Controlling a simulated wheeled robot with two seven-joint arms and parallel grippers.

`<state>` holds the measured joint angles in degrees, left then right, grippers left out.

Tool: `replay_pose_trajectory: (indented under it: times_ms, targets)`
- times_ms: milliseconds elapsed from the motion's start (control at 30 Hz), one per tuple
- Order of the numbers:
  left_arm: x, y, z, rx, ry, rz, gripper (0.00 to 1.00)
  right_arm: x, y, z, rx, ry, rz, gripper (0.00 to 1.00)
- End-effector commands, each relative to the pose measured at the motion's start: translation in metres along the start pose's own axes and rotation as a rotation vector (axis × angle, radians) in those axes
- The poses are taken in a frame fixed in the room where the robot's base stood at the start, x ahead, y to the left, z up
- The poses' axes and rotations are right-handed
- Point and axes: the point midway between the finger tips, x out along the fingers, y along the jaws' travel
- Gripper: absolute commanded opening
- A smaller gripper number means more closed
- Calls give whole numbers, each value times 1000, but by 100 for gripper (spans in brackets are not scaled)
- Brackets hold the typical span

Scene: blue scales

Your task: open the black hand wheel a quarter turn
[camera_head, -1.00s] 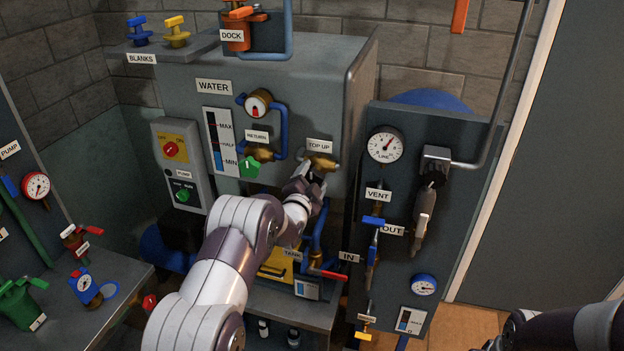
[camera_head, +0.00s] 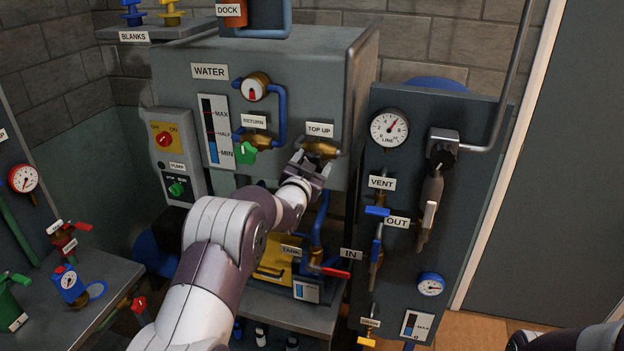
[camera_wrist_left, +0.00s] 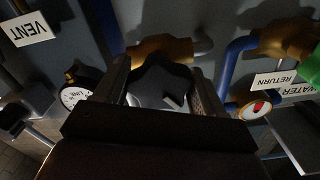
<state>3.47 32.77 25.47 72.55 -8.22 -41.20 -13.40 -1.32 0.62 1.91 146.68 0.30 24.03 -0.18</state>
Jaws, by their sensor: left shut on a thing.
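The black hand wheel (camera_wrist_left: 160,82) is a lobed knob with a pale mark on its face. In the left wrist view it sits between the two fingers of my left gripper (camera_wrist_left: 160,95), in front of a brass valve body (camera_wrist_left: 158,48). In the head view my left gripper (camera_head: 311,168) is at the brass top-up valve (camera_head: 321,149), just under the TOP UP label (camera_head: 320,129). It is shut on the wheel, which it mostly hides there. My right gripper is not in view; only a dark part of my right arm shows at the lower right.
A blue pipe (camera_head: 281,112) and green knob (camera_head: 245,153) are left of the valve. The LINE gauge (camera_head: 389,129) and a panel with VENT and OUT valves stand to the right. Below are a red-handled valve (camera_head: 335,272) and a yellow tank part (camera_head: 272,270).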

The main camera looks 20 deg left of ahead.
Motion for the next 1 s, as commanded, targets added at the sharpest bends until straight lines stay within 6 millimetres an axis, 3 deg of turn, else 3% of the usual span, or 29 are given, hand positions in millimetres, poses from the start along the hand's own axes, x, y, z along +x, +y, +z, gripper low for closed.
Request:
replay_pose_trajectory:
  times_ms: [33, 400, 1000]
  targets:
    - [0, 4, 9, -41, -4, 2, 39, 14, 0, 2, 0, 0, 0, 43]
    - [0, 4, 8, -393, -7, 1, 39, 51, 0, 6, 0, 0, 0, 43]
    - [0, 3, 4, -879, -8, 0, 39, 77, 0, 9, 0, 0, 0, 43]
